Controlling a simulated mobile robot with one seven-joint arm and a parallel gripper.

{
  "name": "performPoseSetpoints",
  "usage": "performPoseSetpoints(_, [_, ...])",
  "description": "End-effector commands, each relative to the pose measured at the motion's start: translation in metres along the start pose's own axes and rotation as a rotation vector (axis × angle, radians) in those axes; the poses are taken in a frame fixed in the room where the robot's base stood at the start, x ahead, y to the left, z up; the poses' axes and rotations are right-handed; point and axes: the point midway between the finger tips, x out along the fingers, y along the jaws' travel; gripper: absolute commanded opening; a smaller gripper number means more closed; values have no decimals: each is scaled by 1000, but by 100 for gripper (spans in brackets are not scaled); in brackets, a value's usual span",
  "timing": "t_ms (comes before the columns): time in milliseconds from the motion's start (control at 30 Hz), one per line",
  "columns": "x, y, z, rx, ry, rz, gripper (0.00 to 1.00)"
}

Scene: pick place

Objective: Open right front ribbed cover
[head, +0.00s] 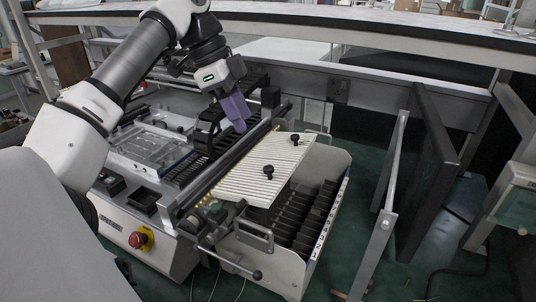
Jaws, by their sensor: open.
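The cream ribbed cover (250,178) lies tilted over the upper left part of a white bin with dark slots on the right side of the machine. Two black knobs stand on it, a far knob (295,139) and a near knob (268,172). My gripper (236,111), with purple fingers, is above and to the left of the cover, over the machine's edge. It points down, is apart from the knobs and holds nothing that I can see. The gap between its fingers is hard to make out at this angle.
The machine (150,150) with clear panels and dark racks stands to the left, with a red button (137,240) at its front. The dark slotted bin (308,215) shows beside the cover. A metal handle (255,236) is at its front. Dark panels (432,150) stand at right.

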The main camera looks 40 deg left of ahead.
Motion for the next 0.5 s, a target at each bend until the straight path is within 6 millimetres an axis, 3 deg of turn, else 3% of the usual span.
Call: performPoseSetpoints(500, [102, 1, -2, 8, 6, 2, 43])
